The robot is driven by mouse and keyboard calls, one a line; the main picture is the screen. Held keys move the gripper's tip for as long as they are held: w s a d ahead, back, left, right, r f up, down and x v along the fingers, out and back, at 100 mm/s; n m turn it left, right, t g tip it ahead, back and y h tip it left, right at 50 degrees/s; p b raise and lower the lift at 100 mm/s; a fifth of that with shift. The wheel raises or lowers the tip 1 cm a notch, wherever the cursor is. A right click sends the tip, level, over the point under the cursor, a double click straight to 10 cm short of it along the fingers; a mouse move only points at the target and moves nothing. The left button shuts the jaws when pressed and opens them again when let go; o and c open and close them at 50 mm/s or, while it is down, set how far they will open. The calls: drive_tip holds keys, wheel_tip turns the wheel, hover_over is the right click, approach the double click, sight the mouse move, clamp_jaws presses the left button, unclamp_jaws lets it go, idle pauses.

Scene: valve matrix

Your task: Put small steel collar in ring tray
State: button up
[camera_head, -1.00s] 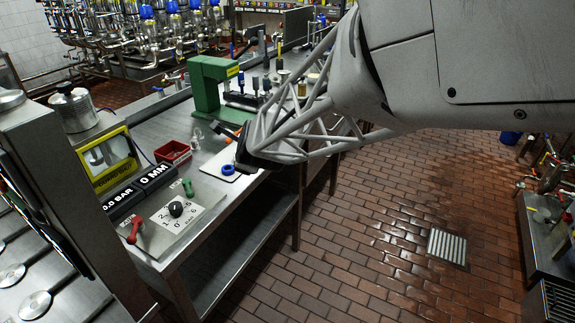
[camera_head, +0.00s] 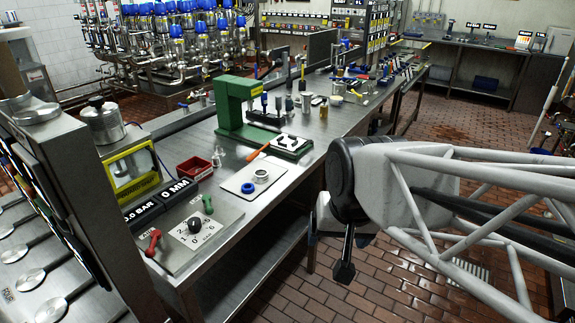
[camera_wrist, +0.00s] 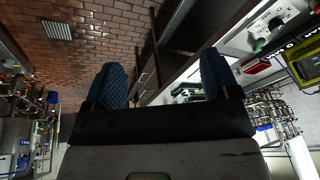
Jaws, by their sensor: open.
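A small silvery ring, which looks like the steel collar (camera_head: 261,176), lies on a white board (camera_head: 240,180) on the steel bench. A blue ring (camera_head: 248,188) lies beside it on the same board. A red open tray (camera_head: 194,169) stands left of the board; I cannot tell whether it is the ring tray. My gripper (camera_head: 343,270) hangs off the bench's front side, right of the board, above the floor. In the wrist view my gripper (camera_wrist: 161,80) shows two blue padded fingers spread apart with nothing between them. I cannot make out the collar there.
A green press (camera_head: 232,105) and a green-edged block (camera_head: 291,146) stand behind the board, with an orange-handled tool (camera_head: 258,153) nearby. A control panel (camera_head: 195,232) with knobs is at the front left. The floor right of the bench is open.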

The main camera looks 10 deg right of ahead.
drive_tip(key=s+n, duration=0.1)
drive_tip(key=s, duration=0.1)
drive_tip(key=s+d+n+g, duration=0.1)
drive_tip(key=shift+s+d+h, duration=0.15)
drive_tip(key=shift+s+h, duration=0.15)
drive_tip(key=shift+s, duration=0.1)
idle(0.7)
